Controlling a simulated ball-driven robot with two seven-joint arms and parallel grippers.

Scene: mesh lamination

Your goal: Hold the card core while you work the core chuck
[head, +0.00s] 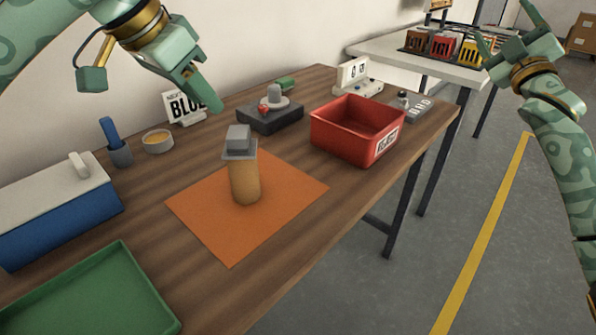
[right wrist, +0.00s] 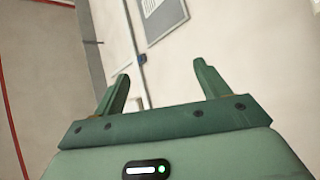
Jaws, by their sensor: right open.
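The brown card core (head: 245,185) stands upright on an orange mat (head: 205,225) on the wooden table. The grey core chuck (head: 239,143), a square flange with a block above it, sits at the core's top end. My left gripper (head: 208,98) hangs above the table, up and left of the chuck and apart from it. Its fingers overlap in the head view, so its opening is unclear. My right gripper (head: 507,27) is raised at the upper right, far from the core. Its fingers stand apart with nothing between them in the right wrist view (right wrist: 160,80).
A red bin (head: 345,142) stands right of the mat, a dark block with a grey knob (head: 270,117) behind it. A blue box (head: 60,220), a green tray (head: 95,300), a small pot (head: 158,141) and a sign (head: 185,107) occupy the left and back. Orange mat around the core is clear.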

